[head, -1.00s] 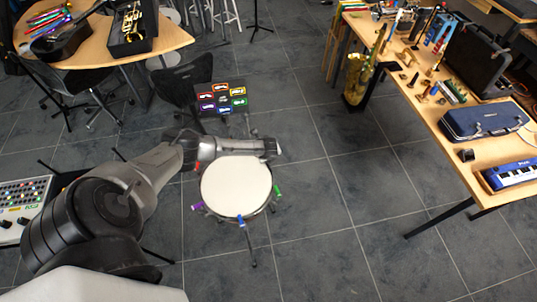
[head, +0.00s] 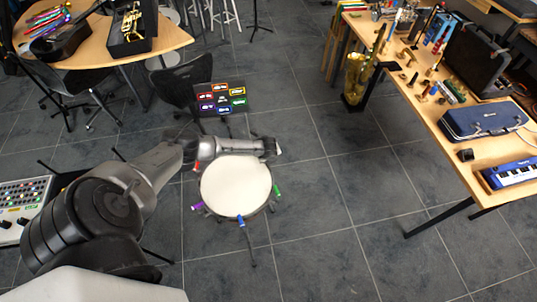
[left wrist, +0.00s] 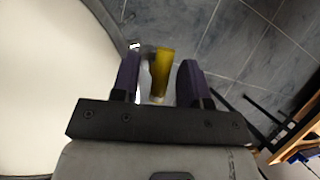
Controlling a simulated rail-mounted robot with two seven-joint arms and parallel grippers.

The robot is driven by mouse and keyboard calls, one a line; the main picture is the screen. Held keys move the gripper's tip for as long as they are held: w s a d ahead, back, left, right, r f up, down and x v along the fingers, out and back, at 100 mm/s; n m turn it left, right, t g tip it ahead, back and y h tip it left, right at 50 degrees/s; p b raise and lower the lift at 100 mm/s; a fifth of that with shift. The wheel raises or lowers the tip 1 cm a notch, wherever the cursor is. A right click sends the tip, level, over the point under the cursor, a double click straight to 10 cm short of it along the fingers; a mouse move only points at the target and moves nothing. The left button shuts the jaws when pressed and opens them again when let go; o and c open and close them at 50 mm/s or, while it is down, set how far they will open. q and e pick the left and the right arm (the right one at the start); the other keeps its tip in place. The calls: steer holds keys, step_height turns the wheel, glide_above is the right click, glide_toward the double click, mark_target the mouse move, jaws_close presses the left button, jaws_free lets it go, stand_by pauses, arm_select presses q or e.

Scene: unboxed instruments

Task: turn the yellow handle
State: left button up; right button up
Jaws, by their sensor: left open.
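A round drum with a white head (head: 236,185) stands on the floor, with coloured handles around its rim. The yellow handle (left wrist: 162,70) shows in the left wrist view beside the drum's rim, between my two fingers, with visible gaps on both sides. In the head view my arm hides it. My left gripper (left wrist: 158,78) is open around the handle without gripping it. In the head view the left gripper (head: 272,147) is at the drum's upper right edge. My right gripper is not in view.
Red (head: 197,166), purple (head: 197,205), blue (head: 241,222) and green (head: 277,190) handles sit around the drum. A panel with coloured labels (head: 221,99) stands behind it. A wooden table with instruments (head: 480,195) is at the right. The floor right of the drum is clear.

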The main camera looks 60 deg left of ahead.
arm_select(q)
steer(key=shift+s+d+r, duration=0.1)
steer(key=shift+r, duration=0.4)
steer(key=p+v, duration=0.2)
steer(key=v, duration=1)
steer(key=shift+d+r+p, duration=0.25)
steer(key=shift+r+p, duration=0.05)
steer(key=shift+p, duration=0.1)
steer(key=shift+s, duration=0.15)
